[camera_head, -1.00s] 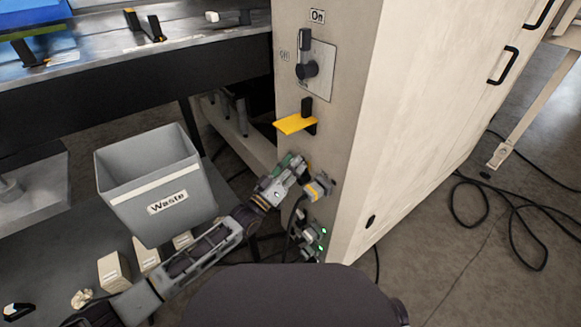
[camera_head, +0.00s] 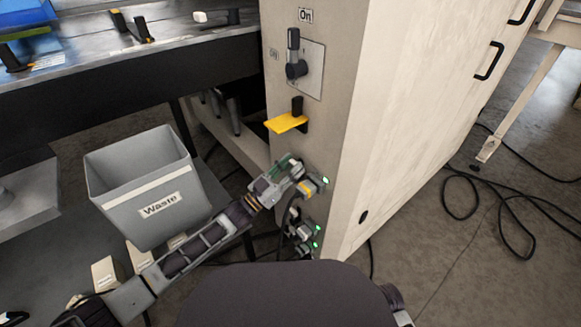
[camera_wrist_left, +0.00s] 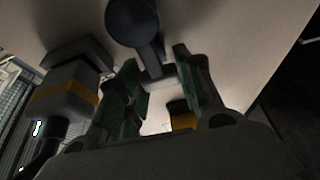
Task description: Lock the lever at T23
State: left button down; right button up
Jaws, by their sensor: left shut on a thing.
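My left gripper (camera_head: 292,174) is at the side of the beige cabinet (camera_head: 345,110), beside a grey plug with a yellow band (camera_head: 308,187). A dark round knob on a stem (camera_wrist_left: 132,18) is just beyond. A yellow-banded plug (camera_wrist_left: 62,98) stands left of the fingers. No T23 label is readable. My right gripper is not in view.
More plugs (camera_head: 301,230) with green lights sit lower on the cabinet. A grey waste bin (camera_head: 140,190) stands left of my arm. Black cables (camera_head: 465,200) lie on the right floor.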

pick_arm(q)
jog(key=shift+f, duration=0.15)
jog(key=c, duration=1)
grip_release()
jog(key=shift+o, duration=0.2)
jog(key=v, duration=1.2)
